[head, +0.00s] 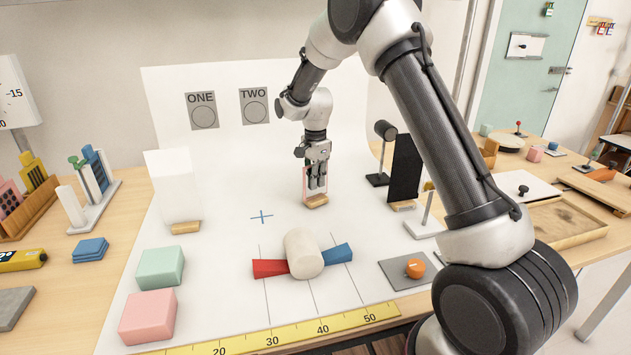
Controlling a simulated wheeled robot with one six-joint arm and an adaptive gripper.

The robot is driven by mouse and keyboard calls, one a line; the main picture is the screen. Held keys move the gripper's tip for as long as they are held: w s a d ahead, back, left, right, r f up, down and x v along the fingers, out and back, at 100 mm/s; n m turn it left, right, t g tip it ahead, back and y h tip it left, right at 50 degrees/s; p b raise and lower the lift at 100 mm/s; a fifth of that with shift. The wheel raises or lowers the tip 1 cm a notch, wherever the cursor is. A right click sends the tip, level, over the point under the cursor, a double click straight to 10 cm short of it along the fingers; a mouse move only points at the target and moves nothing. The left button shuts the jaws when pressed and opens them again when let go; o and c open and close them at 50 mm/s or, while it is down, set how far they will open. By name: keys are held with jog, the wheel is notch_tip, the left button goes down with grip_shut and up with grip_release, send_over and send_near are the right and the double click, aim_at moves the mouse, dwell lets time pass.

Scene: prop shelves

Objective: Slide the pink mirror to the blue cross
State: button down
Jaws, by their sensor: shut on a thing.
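The pink mirror (307,190) is a small upright panel with a pink edge on a wooden foot, standing on the white sheet. My gripper (317,188) points down at it from above and is shut on it, hiding part of the panel. The blue cross (262,216) is marked on the white sheet, to the left of the mirror and slightly nearer to me. The mirror stands apart from the cross, with bare sheet between them.
A white panel on a wooden foot (174,190) stands at left; a black panel (404,168) stands right of the mirror. A yellow ruler (290,333) runs along the front.

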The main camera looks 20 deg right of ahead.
jog(key=shift+a, duration=0.1)
jog(key=shift+s+a, duration=0.5)
jog(key=shift+a, duration=2.4)
jog(key=shift+s+a, duration=0.5)
jog(key=shift+a, duration=2.4)
jog(key=shift+s+a, duration=0.5)
jog(key=shift+a, duration=2.4)
jog(key=shift+f, duration=0.25)
jog(key=c, duration=1.5)
grip_release()
jog(key=shift+r, duration=0.1)
